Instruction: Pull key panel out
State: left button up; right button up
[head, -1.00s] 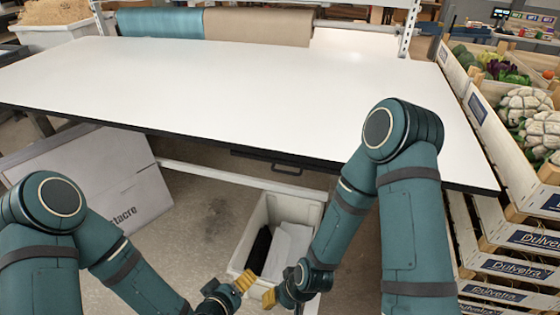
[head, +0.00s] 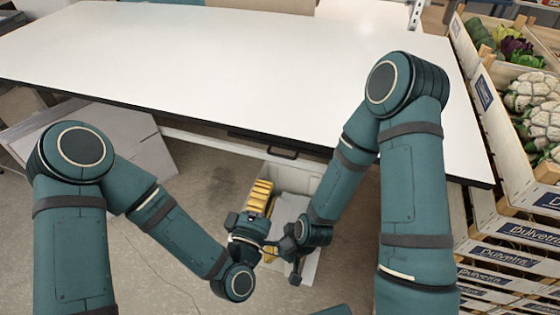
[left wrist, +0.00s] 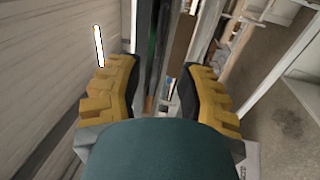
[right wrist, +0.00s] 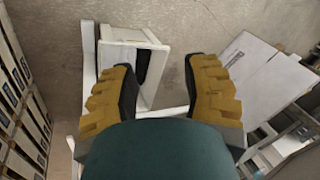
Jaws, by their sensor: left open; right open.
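The key panel (head: 262,137) is a dark shallow unit under the front edge of the white table. Its black handle (head: 283,152) shows below the edge in the head view. My left gripper (head: 260,197) is open, its yellow fingers pointing up towards the handle from below and left, apart from it. In the left wrist view, the open left fingers (left wrist: 158,78) have a dark upright bar beyond them; I cannot tell if it is the panel. My right gripper (right wrist: 158,75) is open and empty. In the head view its fingers are mostly hidden behind the arms.
The white table (head: 220,55) is bare on top. A white bin (right wrist: 145,38) stands on the floor under it, partly hidden by my arms. A grey box (head: 120,135) lies at the left. Crates of vegetables (head: 510,190) are stacked close to the right arm.

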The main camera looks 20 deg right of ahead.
aim_at(280, 155)
pick_arm(q)
jog(key=b+x, duration=0.4)
jog(key=x, duration=0.6)
jog(key=shift+d+r+b, duration=0.1)
jog(key=shift+b, duration=0.3)
grip_shut()
